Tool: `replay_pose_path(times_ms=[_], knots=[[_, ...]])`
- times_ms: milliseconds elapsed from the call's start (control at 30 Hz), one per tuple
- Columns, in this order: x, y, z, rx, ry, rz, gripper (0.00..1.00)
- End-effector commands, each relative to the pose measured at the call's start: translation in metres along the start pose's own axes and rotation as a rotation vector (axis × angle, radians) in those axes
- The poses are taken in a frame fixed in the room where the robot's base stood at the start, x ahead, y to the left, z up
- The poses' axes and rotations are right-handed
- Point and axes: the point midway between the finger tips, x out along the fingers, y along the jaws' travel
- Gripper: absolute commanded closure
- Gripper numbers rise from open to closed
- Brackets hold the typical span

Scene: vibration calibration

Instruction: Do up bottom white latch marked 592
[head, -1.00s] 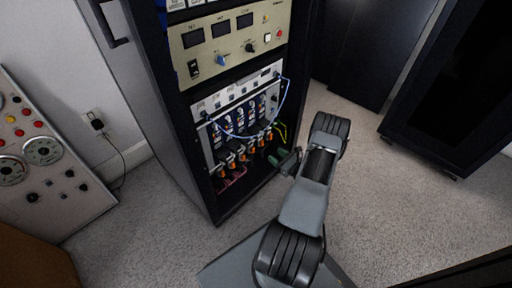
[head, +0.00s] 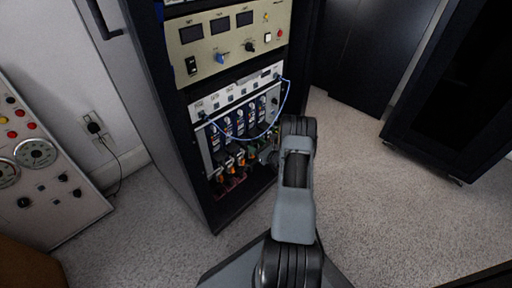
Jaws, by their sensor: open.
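A white panel (head: 238,93) with small sockets and tiny labels is set in the black rack. Below it is a row of blue-and-white modules (head: 239,122), with orange and black connectors (head: 236,157) under them. I cannot read the number 592 or pick out the white latch at this size. My gripper (head: 267,156) is at the lower right of the module row, close to the connectors. It is open, small in view and partly hidden by my arm. I see nothing held in it, and cannot tell if it touches anything.
A blue cable (head: 285,104) loops down in front of the modules. A beige power unit (head: 228,42) sits above them. The rack's side wall (head: 160,120) stands left. A dial panel (head: 42,170) leans at far left. Carpet (head: 375,200) is clear on the right.

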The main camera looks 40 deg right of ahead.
Motion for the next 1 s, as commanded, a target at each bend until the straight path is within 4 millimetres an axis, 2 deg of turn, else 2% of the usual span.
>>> replay_pose_path(times_ms=[300,800,1000], knots=[[0.0018,0.0002,0.0003,0.0,0.0,0.001,0.47],[0.0015,0.0001,0.0,0.0,0.001,0.0,0.95],[0.0015,0.0,0.0007,0.095,0.001,0.0,0.96]])
